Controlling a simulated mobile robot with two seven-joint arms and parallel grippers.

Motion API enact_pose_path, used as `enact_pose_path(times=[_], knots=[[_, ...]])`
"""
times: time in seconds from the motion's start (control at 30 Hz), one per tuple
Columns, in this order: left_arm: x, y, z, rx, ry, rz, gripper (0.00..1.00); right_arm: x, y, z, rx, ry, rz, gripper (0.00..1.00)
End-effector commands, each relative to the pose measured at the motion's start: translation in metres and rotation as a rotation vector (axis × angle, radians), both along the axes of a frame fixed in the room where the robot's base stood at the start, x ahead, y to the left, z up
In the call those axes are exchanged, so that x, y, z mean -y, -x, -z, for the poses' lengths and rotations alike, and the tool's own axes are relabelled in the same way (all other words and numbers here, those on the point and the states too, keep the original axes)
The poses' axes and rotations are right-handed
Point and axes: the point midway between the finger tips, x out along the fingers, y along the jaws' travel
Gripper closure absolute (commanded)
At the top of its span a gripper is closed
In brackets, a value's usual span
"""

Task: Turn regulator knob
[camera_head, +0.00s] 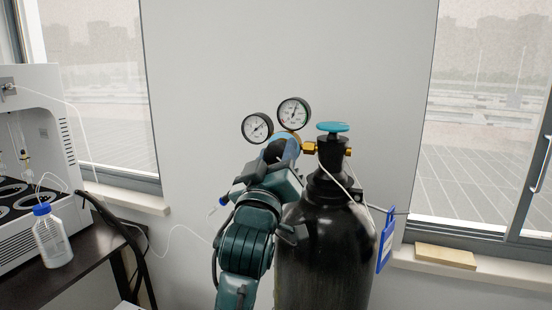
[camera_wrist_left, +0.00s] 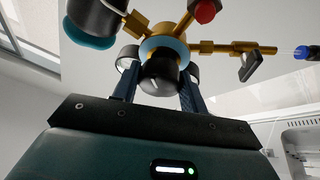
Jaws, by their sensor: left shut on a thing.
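The brass regulator (camera_head: 291,137) sits on the neck of a black gas cylinder (camera_head: 325,255) and carries two round gauges (camera_head: 294,112). My left gripper (camera_head: 282,152) reaches up to the regulator from in front and hides much of its body. In the left wrist view, the black regulator knob (camera_wrist_left: 160,74) lies between the two fingers of my left gripper (camera_wrist_left: 158,88), which is shut on it. A teal hand valve (camera_head: 333,127) tops the cylinder, apart from the gripper. My right gripper is not in view.
A thin white tube and a blue tag (camera_head: 386,240) hang by the cylinder's right side. At the left, a dark table (camera_head: 40,285) holds a white machine (camera_head: 40,150) and a blue-capped bottle (camera_head: 52,240). A wooden block (camera_head: 445,256) lies on the right window sill.

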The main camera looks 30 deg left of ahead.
Motion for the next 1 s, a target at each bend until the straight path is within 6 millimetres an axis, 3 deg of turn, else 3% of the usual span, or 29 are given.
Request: enact_pose_path(times=[0.73,0.77,1.0], knots=[[0.0005,0.0001,-0.0016,0.028,0.100,0.000,0.80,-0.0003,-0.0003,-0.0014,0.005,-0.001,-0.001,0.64],[0.0005,0.0001,-0.0016,0.028,0.100,0.000,0.55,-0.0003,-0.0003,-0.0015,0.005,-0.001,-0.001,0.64],[0.0003,0.0000,-0.0010,0.027,0.099,0.001,0.36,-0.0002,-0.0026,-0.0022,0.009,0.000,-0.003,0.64]])
